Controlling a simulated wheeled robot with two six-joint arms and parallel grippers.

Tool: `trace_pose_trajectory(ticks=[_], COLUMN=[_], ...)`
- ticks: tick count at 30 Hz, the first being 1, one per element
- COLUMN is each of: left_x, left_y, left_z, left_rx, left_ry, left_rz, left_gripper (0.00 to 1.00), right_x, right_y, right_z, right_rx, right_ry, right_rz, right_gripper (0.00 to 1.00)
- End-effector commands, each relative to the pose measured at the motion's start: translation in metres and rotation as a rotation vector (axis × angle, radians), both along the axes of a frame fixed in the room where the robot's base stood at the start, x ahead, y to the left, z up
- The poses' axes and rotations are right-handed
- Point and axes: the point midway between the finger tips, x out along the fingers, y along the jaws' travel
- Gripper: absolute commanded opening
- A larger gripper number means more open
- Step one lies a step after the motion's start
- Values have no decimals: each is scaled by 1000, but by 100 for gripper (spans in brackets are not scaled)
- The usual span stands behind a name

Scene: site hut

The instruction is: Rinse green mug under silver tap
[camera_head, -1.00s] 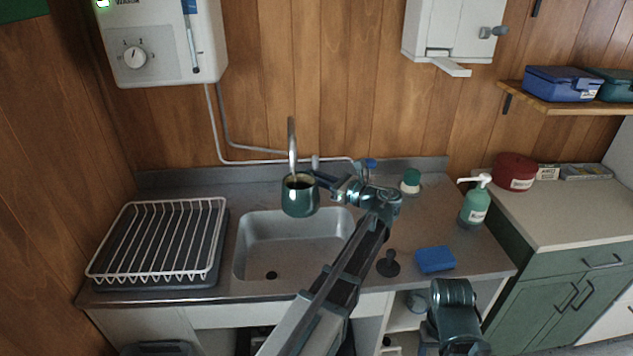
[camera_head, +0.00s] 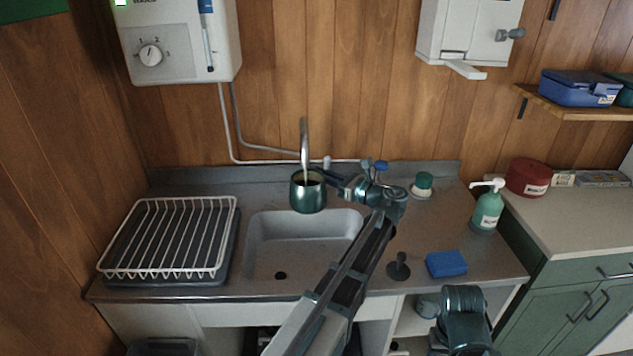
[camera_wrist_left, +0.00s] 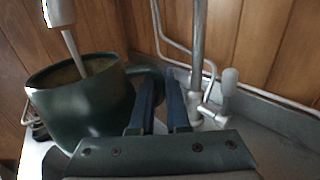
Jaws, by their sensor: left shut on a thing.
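The green mug (camera_head: 308,194) is upright under the spout of the silver tap (camera_head: 304,140), over the back of the sink. My left gripper (camera_head: 335,182) is shut on the mug's handle from the right. In the left wrist view the mug (camera_wrist_left: 85,105) is at left, with my left gripper's fingers (camera_wrist_left: 158,105) at its handle. The tap's spout end (camera_wrist_left: 60,12) is above the mug, and a thin pale stream runs from it into the mug. The mug's inside bottom is hidden. My right gripper is out of view.
The sink (camera_head: 300,262) is empty below the mug. A white dish rack (camera_head: 165,238) stands left. A blue sponge (camera_head: 447,264), a dark plug (camera_head: 398,267), a soap pump bottle (camera_head: 487,208) and a green-topped item (camera_head: 422,186) stand right. A wall heater (camera_head: 180,40) hangs above.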

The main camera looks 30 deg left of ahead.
Motion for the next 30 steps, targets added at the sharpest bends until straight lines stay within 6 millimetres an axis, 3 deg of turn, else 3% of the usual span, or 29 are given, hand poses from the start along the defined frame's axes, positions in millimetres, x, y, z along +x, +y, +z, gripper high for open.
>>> trace_pose_trajectory(ticks=[15, 30], left_x=[9, 6], left_y=[-8, -5], left_z=[0, 0], left_rx=[1, 1], left_ry=[1, 1], left_rz=[0, 0], left_gripper=[0, 0], right_x=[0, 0], right_y=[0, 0], right_z=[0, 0], right_rx=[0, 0], right_ry=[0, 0], right_rz=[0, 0], right_gripper=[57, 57])
